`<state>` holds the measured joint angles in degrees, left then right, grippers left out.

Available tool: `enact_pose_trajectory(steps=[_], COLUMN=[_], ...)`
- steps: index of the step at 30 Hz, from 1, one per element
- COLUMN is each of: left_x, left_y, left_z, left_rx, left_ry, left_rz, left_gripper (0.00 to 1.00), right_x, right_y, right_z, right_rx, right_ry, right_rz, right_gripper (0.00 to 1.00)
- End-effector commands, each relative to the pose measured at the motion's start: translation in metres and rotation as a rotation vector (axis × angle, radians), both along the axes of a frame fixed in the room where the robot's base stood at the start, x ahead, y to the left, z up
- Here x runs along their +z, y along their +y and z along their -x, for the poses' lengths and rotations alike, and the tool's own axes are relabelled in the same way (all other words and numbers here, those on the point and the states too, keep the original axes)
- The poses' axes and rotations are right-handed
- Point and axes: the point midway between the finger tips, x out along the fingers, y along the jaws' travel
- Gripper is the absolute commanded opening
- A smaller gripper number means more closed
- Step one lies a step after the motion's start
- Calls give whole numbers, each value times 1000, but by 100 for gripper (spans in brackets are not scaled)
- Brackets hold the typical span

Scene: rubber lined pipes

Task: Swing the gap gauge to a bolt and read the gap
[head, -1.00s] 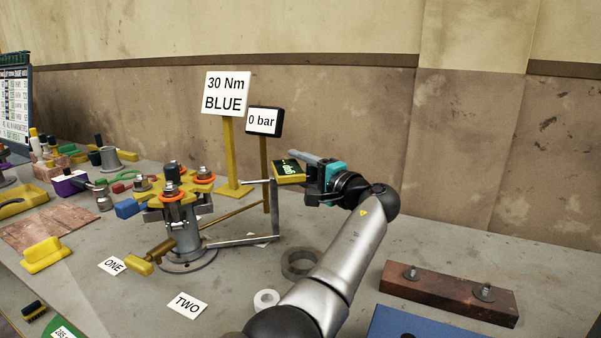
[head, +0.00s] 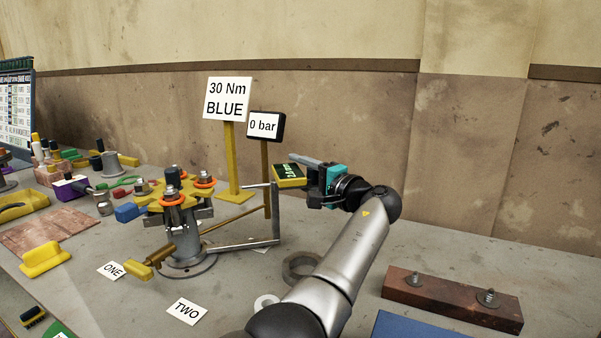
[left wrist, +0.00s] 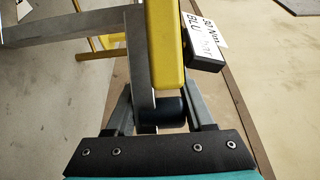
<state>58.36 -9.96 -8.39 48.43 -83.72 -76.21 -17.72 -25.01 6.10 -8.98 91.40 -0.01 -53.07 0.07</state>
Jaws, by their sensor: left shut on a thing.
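The gap gauge, a yellow box with a dark green display (head: 289,176), is at the head of my left gripper (head: 316,186). Its display text is too small to read surely. In the left wrist view the yellow gauge body (left wrist: 166,45) rises above a dark round grip (left wrist: 168,107), which sits between the fingers of my left gripper (left wrist: 165,115). That gripper is shut on the gauge. A grey jointed bar (head: 242,244) runs by the flanged pipe stand (head: 182,240). Bolts with orange rings (head: 174,196) stand on its yellow flange. The gauge is right of these bolts, apart from them. My right gripper is out of view.
A "30 Nm BLUE" sign (head: 227,99) and a "0 bar" display (head: 264,125) stand behind. Cards ONE (head: 111,270) and TWO (head: 186,311) lie in front. A brown block with bolts (head: 450,302) is at right. Tools crowd the left; the bench right of my arm is mostly clear.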

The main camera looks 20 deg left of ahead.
Motion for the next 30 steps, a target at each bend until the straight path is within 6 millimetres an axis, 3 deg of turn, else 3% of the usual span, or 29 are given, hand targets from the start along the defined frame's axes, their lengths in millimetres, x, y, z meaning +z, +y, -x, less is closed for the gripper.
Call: enact_pose_trajectory(steps=[1, 20, 21, 28, 30], left_x=[-4, -3, -3, -2, -2], left_y=[9, 9, 9, 7, 6], left_z=[4, 4, 4, 3, 3], left_rx=[29, 30, 30, 23, 21], left_ry=[11, 9, 9, 5, 4], left_rz=[1, 1, 1, 2, 2], left_gripper=[0, 0, 55, 81, 84], right_x=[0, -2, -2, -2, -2], right_y=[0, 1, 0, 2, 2], right_z=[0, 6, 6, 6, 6], right_rx=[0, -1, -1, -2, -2], right_ry=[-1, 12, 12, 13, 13], right_rz=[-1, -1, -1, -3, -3], right_gripper=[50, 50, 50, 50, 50])
